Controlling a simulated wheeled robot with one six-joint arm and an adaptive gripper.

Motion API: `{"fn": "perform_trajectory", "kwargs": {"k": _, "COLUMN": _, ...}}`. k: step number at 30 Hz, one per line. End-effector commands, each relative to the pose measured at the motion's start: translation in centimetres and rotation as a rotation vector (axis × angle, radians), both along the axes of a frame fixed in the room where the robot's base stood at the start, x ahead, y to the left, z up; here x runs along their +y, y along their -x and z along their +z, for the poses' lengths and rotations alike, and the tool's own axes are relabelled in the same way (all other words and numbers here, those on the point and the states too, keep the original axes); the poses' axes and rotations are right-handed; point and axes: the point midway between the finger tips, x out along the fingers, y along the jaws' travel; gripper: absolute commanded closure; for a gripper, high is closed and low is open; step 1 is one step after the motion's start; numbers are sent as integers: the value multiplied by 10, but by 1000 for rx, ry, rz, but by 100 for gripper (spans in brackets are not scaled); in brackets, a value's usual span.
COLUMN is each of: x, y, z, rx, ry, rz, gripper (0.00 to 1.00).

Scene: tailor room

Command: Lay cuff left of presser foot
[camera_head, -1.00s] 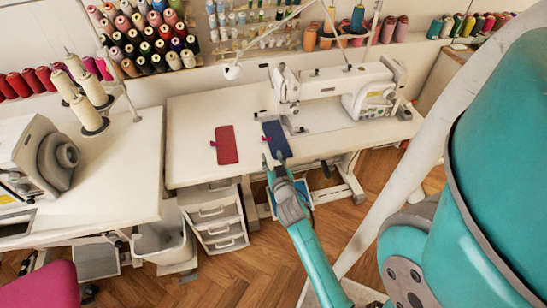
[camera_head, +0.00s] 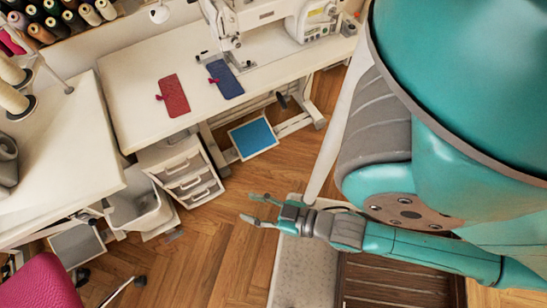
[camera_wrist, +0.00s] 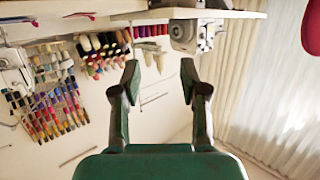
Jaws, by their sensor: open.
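A dark blue flat piece (camera_head: 225,80) with a small pink tab lies on the white sewing table (camera_head: 140,75), just left of and in front of the sewing machine (camera_head: 258,15). A red flat piece (camera_head: 173,96), also with a pink tab, lies apart to its left. The frames do not show for certain which piece is the cuff. The presser foot area (camera_head: 234,45) is under the machine head; the foot itself is too small to make out. My gripper (camera_head: 248,207) is open and empty over the floor, in front of the table. Its spread fingers show in the wrist view (camera_wrist: 159,80).
A drawer unit (camera_head: 187,178) and a bin (camera_head: 137,205) stand below the table's left part. A blue foot pedal (camera_head: 253,137) lies underneath. A second table (camera_head: 70,150) and a pink chair (camera_head: 42,283) are at left. The sewing table's front left is bare.

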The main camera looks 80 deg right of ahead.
Motion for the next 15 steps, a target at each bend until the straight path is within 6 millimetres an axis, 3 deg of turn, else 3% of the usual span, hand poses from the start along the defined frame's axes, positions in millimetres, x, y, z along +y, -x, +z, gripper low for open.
{"fn": "perform_trajectory", "kwargs": {"k": 1, "x": 8, "y": 14, "z": 9, "rx": 9, "ry": -2, "rz": 36, "gripper": 56}}
{"fn": "perform_trajectory", "kwargs": {"k": 6, "x": 20, "y": 41, "z": 32, "rx": 17, "ry": -1, "rz": 108, "gripper": 56}}
{"fn": "perform_trajectory", "kwargs": {"k": 15, "x": 24, "y": 51, "z": 43, "rx": 17, "ry": 1, "rz": 136, "gripper": 56}}
